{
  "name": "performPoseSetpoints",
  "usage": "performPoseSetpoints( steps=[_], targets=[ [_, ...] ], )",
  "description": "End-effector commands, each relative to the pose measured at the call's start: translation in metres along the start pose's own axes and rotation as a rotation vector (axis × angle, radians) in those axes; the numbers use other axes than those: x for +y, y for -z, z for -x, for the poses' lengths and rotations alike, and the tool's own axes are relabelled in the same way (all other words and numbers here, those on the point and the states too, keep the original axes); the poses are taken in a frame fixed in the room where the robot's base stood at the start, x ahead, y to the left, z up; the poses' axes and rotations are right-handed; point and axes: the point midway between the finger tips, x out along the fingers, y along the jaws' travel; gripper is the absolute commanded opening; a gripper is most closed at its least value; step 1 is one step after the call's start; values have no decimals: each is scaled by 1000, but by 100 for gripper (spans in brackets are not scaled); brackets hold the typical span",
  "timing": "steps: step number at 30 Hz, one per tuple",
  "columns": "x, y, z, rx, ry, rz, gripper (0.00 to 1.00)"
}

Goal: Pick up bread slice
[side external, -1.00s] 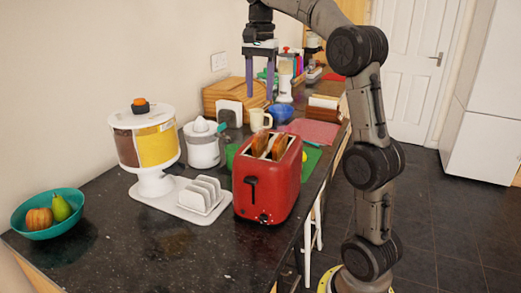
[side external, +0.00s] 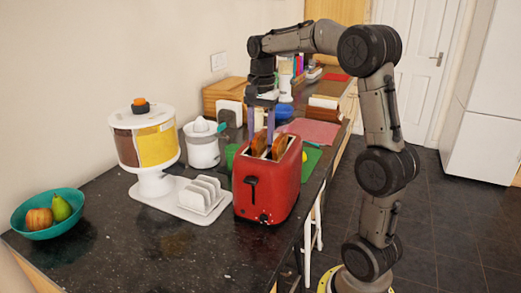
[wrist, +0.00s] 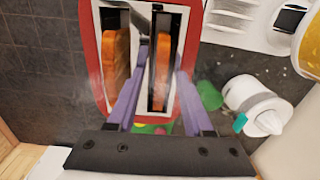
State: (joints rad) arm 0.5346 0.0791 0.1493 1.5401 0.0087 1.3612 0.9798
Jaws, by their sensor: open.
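A red toaster (side external: 268,188) stands on the dark counter with two browned bread slices showing above its slots. One slice (side external: 259,144) is in the left slot and the other slice (side external: 280,147) in the right slot in the side view. My gripper (side external: 261,136) is open, pointing down just above the toaster, with its purple fingers around the left slice's top. In the wrist view my gripper (wrist: 161,72) has that slice (wrist: 162,65) between its fingers, with gaps showing. The other slice (wrist: 117,65) lies outside the fingers. The lower parts of both slices are hidden in the slots.
A white juicer (side external: 202,148), a cereal dispenser (side external: 146,145) and a teal fruit bowl (side external: 48,220) are further left. A green board (side external: 312,158) lies behind the toaster. The front counter is clear.

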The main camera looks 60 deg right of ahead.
Motion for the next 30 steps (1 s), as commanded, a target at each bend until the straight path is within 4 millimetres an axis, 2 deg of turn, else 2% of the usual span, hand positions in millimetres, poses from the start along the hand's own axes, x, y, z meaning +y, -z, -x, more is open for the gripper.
performPoseSetpoints(
  steps=[7, 15, 16, 30],
  targets=[
    [0, 0, -1, 1, 1, 0, 51],
    [0, 0, -1, 1, 1, 0, 3],
    [0, 0, -1, 1, 1, 0, 0],
    [0, 0, 0, 1, 1, 0, 0]
  ],
)
